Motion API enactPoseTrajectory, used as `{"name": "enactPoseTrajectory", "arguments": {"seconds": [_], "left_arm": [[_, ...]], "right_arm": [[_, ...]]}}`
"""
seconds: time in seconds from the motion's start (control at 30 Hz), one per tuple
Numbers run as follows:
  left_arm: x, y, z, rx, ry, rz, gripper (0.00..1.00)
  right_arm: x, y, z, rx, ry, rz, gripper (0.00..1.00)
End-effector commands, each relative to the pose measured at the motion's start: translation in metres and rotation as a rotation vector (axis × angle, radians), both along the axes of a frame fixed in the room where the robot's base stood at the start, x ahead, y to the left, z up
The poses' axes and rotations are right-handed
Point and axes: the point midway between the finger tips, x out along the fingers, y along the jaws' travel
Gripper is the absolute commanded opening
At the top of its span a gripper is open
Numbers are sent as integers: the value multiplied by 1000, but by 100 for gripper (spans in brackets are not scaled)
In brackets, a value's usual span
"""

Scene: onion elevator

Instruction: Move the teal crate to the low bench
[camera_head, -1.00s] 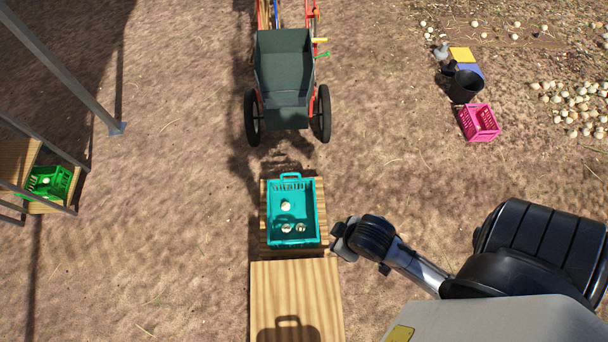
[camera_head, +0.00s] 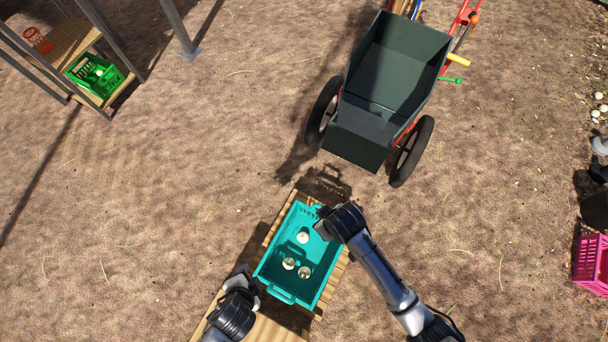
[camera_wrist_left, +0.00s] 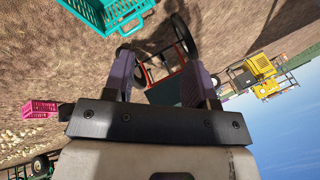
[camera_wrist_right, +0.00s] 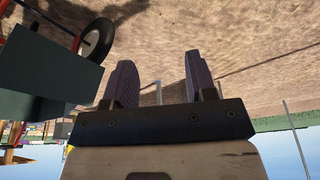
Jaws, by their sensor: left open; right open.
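The teal crate (camera_head: 270,265) sits on a wooden surface, with three pale onions (camera_head: 303,238) inside. It looks turned in the head view, and its near handle faces the lower left. My left gripper (camera_head: 252,284) is open beside the crate's left side. My right gripper (camera_head: 322,222) is open at the right wall and overlaps it in the picture; I cannot tell if either touches. The left wrist view shows empty open jaws (camera_wrist_left: 165,68) with the crate (camera_wrist_left: 105,14) beyond. The right wrist view shows empty open jaws (camera_wrist_right: 162,78). I cannot tell which wooden surface is the low bench.
Bare wood (camera_head: 266,329) shows at the crate's near end. A dark green cart (camera_head: 400,65) with two wheels stands beyond the crate. A green crate (camera_head: 95,75) sits on a wooden shelf at upper left. A pink crate (camera_head: 590,262) lies at right. Open dirt surrounds these.

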Motion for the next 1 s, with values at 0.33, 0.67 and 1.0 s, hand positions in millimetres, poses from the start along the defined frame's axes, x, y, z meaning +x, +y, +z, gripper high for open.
{"name": "enactPoseTrajectory", "arguments": {"seconds": [0.33, 0.67, 1.0], "left_arm": [[-56, -23, -192, 148, -70, -462, 52], [-111, -31, -296, 219, -117, -802, 52], [-132, -31, -323, 234, -132, -920, 52]], "right_arm": [[57, 13, -178, -150, 3, 198, 51], [102, -6, -271, -291, 5, 286, 51], [119, -17, -293, -342, 6, 307, 51]]}}
